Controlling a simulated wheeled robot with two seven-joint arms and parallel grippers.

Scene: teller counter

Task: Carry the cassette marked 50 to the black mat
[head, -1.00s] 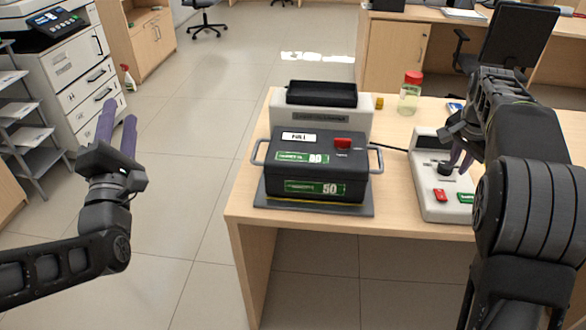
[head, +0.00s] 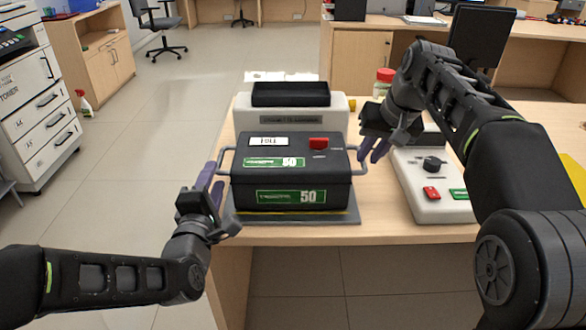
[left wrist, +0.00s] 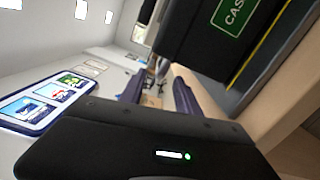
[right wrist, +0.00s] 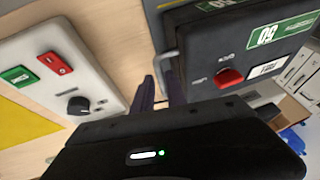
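The cassette marked 50 (head: 292,172) is a dark box with green labels, a red button on top and a grey bar handle at each end. It sits upright on a dark grey mat (head: 290,217) with a yellow line, on the counter. My left gripper (head: 212,178) is open beside the left handle (head: 224,160). In the left wrist view its fingers (left wrist: 158,90) are apart with nothing between them. My right gripper (head: 373,150) is open at the right handle (head: 361,160). In the right wrist view the handle (right wrist: 160,58) lies at the fingertips; contact is unclear.
A white machine with a black tray (head: 290,94) stands behind the cassette. A white control box (head: 430,190) with a knob and red and green buttons is to the right. A red-lidded jar (head: 384,77) stands behind my right gripper. The counter's front edge is close to the mat.

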